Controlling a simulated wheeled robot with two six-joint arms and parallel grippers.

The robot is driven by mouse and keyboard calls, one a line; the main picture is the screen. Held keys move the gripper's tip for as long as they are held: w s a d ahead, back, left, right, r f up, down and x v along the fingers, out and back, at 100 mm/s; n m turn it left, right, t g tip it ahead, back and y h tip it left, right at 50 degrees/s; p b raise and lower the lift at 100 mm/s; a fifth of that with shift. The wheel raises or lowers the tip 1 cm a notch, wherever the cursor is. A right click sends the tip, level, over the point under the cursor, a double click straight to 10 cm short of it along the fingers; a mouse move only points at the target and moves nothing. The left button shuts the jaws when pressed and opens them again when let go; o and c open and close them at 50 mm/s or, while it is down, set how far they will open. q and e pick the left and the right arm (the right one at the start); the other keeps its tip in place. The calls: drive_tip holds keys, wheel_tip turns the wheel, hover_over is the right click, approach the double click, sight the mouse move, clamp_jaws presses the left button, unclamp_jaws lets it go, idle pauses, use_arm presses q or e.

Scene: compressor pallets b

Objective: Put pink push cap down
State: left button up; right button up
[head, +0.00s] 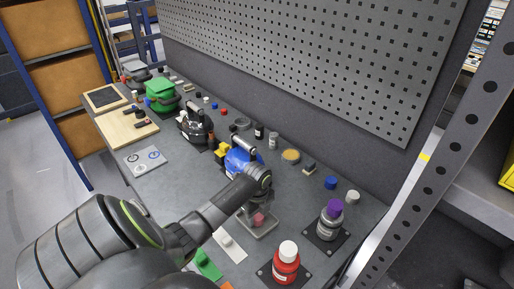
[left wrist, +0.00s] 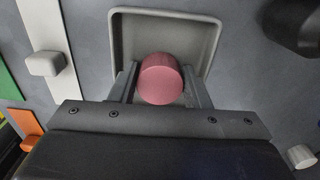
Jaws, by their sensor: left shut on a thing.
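The pink push cap (left wrist: 160,79) is a round, dull pink piece between the fingers of my left gripper (left wrist: 160,88), which is shut on it. In the left wrist view it is over the near part of a shallow grey tray (left wrist: 213,42) with a raised rim. In the head view the pink cap (head: 259,218) shows small below my left gripper (head: 258,212), over the grey tray (head: 262,234). I cannot tell whether the cap touches the tray floor. My right gripper is not in view.
A red bottle with a white cap (head: 286,264) and a grey bottle with a purple cap (head: 329,222) stand to the right on dark plates. A white strip with a knob (head: 229,244) and a green piece (head: 207,265) lie left. A perforated panel (head: 310,60) rises behind the bench.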

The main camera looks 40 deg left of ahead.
sight(257, 215)
use_arm(q)
drive_tip(key=shift+f, duration=0.1)
drive_tip(key=o, duration=0.9)
wheel_tip(257, 215, up, 12)
drive_tip(key=b, duration=0.2)
